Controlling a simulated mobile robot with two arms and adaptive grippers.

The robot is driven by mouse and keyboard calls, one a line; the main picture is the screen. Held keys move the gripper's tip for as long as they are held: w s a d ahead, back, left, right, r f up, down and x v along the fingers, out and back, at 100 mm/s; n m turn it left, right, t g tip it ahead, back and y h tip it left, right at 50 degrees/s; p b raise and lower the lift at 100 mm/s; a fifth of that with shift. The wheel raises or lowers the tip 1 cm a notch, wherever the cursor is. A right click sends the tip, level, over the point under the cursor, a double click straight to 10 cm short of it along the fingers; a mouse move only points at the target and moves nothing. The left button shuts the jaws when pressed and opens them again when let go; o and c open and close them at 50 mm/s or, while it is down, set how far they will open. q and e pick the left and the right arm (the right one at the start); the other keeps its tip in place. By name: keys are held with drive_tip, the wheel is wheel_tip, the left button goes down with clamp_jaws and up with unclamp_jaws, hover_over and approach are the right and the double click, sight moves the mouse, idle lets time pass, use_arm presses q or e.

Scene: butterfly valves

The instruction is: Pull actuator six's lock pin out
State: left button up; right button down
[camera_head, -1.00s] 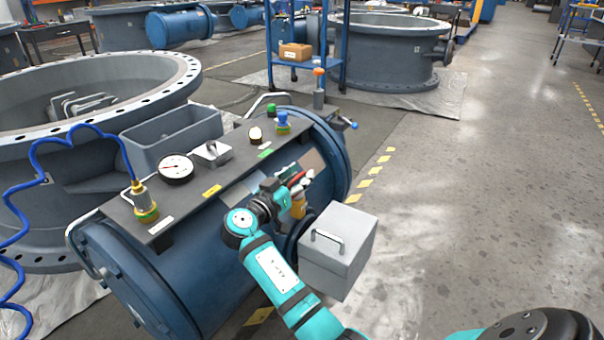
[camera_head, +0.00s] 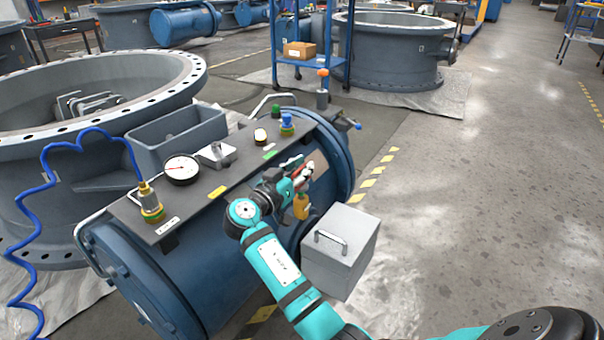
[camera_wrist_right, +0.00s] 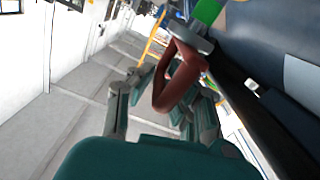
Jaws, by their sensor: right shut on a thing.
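The blue cylindrical actuator body (camera_head: 185,285) lies on its side in the head view, with a dark plate (camera_head: 120,212) of fittings along its top. My right gripper (camera_head: 298,178) is at its near right side, beside a yellow fitting (camera_head: 301,206). The right wrist view shows a red loop (camera_wrist_right: 178,85), likely the lock pin's pull ring, between the fingers of my right gripper (camera_wrist_right: 155,98). The gripper is shut on this loop. The loop meets a grey collar with a green part (camera_wrist_right: 208,12) above it. The pin's shaft is not clear. My left gripper is not in view.
A grey box with a handle (camera_head: 340,250) stands close to the right of my right arm. A gauge (camera_head: 181,169), a brass fitting with a blue hose (camera_head: 150,203) and an open grey bin (camera_head: 180,138) are at the left. The floor at the right is clear.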

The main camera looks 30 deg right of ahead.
drive_tip(key=shift+d+r, duration=0.15)
drive_tip(key=shift+r, duration=0.5)
drive_tip(key=c, duration=1.7)
unclamp_jaws()
drive_tip(key=shift+r, duration=0.1)
drive_tip(key=o, duration=0.3)
drive_tip(key=shift+d, duration=0.1)
drive_tip(key=shift+o, duration=0.2)
drive_tip(key=shift+f, duration=0.2)
drive_tip(key=shift+a, duration=0.2)
drive_tip(key=v, duration=0.7)
drive_tip(key=shift+s+a, duration=0.1)
drive_tip(key=shift+a, duration=0.05)
